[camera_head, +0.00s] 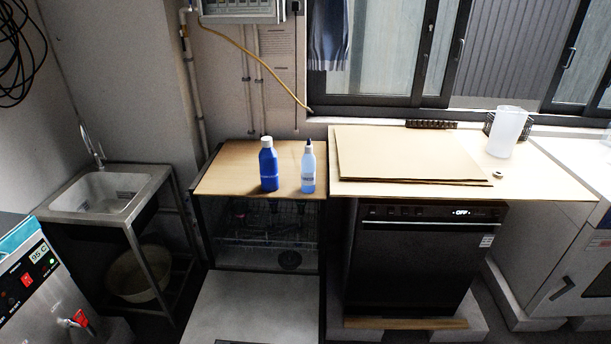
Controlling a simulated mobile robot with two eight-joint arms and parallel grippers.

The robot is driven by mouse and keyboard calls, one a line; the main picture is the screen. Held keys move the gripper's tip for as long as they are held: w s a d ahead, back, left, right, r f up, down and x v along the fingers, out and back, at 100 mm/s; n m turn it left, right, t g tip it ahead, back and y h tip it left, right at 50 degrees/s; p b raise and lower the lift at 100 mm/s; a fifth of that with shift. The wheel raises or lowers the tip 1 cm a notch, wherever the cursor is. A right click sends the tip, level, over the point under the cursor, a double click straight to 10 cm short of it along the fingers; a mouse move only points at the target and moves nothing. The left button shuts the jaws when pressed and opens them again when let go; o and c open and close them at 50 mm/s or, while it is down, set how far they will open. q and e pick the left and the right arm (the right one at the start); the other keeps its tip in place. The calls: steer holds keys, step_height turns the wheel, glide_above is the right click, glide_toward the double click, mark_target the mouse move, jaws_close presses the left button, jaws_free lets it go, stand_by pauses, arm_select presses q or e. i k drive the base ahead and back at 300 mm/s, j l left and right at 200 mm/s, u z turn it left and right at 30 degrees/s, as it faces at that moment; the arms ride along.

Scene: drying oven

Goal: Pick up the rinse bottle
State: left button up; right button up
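Two bottles stand upright side by side on the wooden top of the open washer. Neither of my grippers shows in the head view.
The washer's lowered door (252,305) sticks out below the bottles, with a rack (265,235) inside. A sink (100,192) stands left. The wooden top before the bottles is clear.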

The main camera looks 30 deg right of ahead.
mark_target(308, 159)
steer(key=l+u, duration=0.3)
steer(key=l, duration=0.5)
steer(key=l+u, duration=0.35)
steer(key=l, duration=0.5)
steer(key=k+l+u, duration=0.1)
steer(key=l+u, duration=0.2)
steer(key=l, duration=0.5)
steer(key=i+l+u, duration=0.1)
steer(key=l, duration=0.35)
steer(key=i+l, duration=0.1)
steer(key=l, duration=0.3)
steer(key=u, duration=0.05)
